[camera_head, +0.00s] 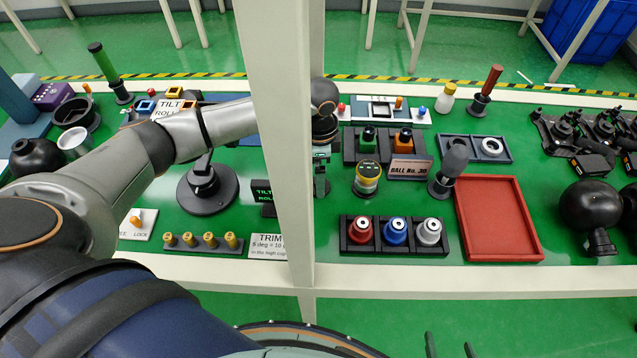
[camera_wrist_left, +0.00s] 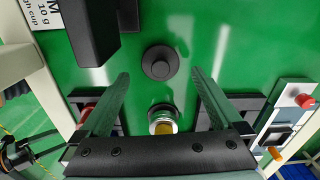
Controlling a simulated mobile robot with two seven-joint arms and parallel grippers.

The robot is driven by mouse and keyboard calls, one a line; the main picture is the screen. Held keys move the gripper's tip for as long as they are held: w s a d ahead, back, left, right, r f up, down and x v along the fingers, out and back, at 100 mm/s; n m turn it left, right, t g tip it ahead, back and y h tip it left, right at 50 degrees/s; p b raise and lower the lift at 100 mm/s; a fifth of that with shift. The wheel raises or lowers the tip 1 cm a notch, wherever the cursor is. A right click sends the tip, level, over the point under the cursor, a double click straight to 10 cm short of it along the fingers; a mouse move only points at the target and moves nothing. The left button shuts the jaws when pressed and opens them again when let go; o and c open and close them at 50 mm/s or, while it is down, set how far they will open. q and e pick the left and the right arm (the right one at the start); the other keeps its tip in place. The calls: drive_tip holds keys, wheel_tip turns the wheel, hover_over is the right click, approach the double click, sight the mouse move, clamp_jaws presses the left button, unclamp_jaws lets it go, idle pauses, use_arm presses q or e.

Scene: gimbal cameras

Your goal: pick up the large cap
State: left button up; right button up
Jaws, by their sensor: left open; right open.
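A dark round disc with a raised knob, which looks like the large cap (camera_wrist_left: 160,62), lies on the green table in the left wrist view. It sits between the fingers of my left gripper (camera_wrist_left: 158,72), which is open, empty and above it. In the head view this gripper (camera_head: 321,165) is partly behind a pale post, and the cap is mostly hidden there. A jar with a yellow top (camera_head: 367,178) stands right of the gripper. It also shows in the left wrist view (camera_wrist_left: 162,122). My right gripper (camera_head: 449,343) is open and empty at the bottom edge, below the table.
The pale upright post (camera_head: 283,130) blocks part of the head view. A black rack (camera_head: 358,249) holds red, blue and silver pieces. A red tray (camera_head: 498,219) lies to the right. A dark display (camera_head: 263,196) and a round black stand (camera_head: 207,190) are left of the post.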

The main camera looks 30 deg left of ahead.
use_arm(q)
wheel_tip(320, 180, down, 3)
drive_tip(key=shift+a+f, duration=0.1)
drive_tip(key=shift+f, duration=0.05)
drive_tip(key=shift+c, duration=0.2)
drive_tip(key=c, duration=1.3)
